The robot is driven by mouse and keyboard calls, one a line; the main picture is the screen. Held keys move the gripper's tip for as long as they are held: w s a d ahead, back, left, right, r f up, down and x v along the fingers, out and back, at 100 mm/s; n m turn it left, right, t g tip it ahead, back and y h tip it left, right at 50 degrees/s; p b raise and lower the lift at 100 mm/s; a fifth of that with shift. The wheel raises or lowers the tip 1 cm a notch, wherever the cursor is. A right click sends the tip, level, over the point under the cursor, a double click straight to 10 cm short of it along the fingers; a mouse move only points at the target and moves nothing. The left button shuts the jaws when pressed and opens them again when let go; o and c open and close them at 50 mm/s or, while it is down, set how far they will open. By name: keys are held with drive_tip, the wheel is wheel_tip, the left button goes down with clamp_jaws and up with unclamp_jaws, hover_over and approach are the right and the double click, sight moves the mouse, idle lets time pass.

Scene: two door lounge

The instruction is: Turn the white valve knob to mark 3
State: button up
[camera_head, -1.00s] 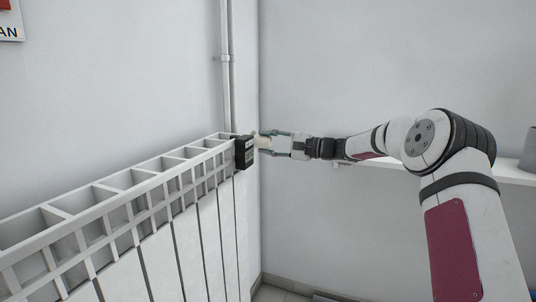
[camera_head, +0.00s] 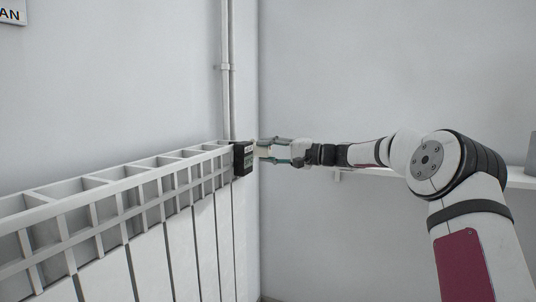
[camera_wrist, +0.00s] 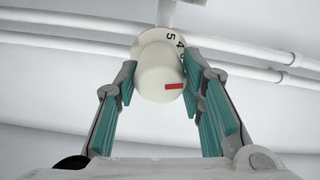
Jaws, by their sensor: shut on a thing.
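The white valve knob (camera_wrist: 158,66) is a cream-white cylinder with a red pointer mark (camera_wrist: 174,87) on the lower right of its face. Behind it is a collar with black numbers (camera_wrist: 174,40); 5 and 4 are readable, and another beside them is partly hidden. In the head view the knob (camera_head: 262,150) sits small at the radiator's far end, mostly hidden between the fingers. My gripper (camera_wrist: 160,82) is shut on the knob, one teal-padded finger on each side. In the head view, my gripper (camera_head: 273,150) reaches it from the right.
A white radiator (camera_head: 130,190) runs along the left wall, with a black box (camera_head: 242,158) at its far end beside the knob. A vertical pipe (camera_head: 226,90) rises behind. A white shelf (camera_head: 380,171) runs along the right wall behind my arm. White pipes (camera_wrist: 255,52) cross behind the knob.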

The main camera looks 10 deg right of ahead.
drive_tip(key=o, duration=1.1)
drive_tip(key=shift+o, duration=0.2)
drive_tip(key=v, duration=1.2)
